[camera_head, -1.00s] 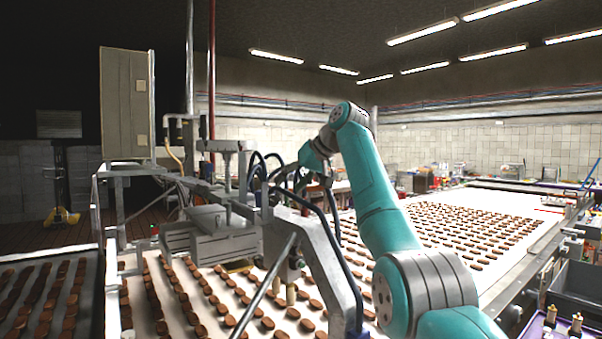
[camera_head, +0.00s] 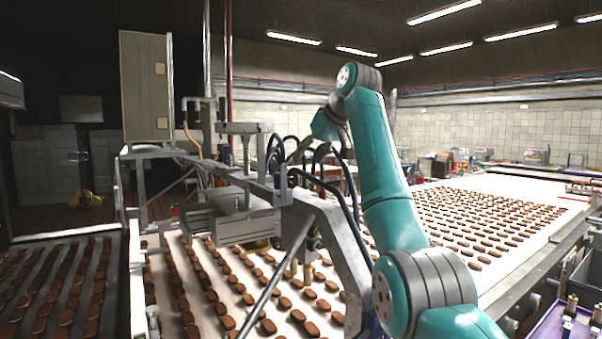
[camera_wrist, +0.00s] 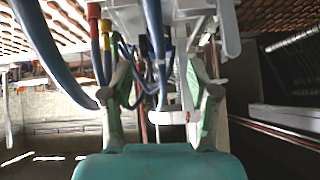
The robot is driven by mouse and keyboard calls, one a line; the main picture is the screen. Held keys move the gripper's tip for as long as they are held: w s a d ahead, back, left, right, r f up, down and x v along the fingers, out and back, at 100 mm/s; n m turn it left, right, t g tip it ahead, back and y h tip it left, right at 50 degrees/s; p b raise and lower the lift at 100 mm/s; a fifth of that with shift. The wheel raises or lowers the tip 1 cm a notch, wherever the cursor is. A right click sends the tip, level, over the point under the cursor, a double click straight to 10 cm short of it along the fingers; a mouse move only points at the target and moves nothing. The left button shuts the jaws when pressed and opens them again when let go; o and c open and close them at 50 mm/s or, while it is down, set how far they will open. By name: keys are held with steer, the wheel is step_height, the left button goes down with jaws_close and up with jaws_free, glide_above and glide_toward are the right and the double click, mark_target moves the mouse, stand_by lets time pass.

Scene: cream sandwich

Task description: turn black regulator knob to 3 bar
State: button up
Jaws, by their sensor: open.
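My gripper (camera_wrist: 160,85) shows in the wrist view with its two green-grey fingers spread apart and nothing clearly held between them. A pale, round fitting (camera_wrist: 170,117) appears between the fingers; I cannot tell whether it touches either one. Blue hoses (camera_wrist: 150,40) and red and yellow hose fittings (camera_wrist: 103,50) lie close by the fingers. In the head view my teal arm reaches to the hoses at the machine frame (camera_head: 330,215), and its end is small and partly lost among them. I cannot make out the black regulator knob or its gauge for certain in either view.
A white conveyor (camera_head: 525,190) with rows of brown biscuits runs behind and right of my arm. A darker belt (camera_head: 115,285) is at the left. A tall beige cabinet (camera_head: 145,90) stands behind the metal frame. Hoses and frame bars crowd the arm's end.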

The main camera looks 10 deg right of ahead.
mark_target(293, 181)
steer(key=shift+h, duration=0.6)
steer(key=x, duration=0.7)
steer(key=a+x, duration=0.1)
steer(key=x, duration=0.2)
steer(key=shift+w+f, duration=0.1)
steer(key=shift+w, duration=0.05)
steer(key=shift+c, duration=0.3)
jaws_close()
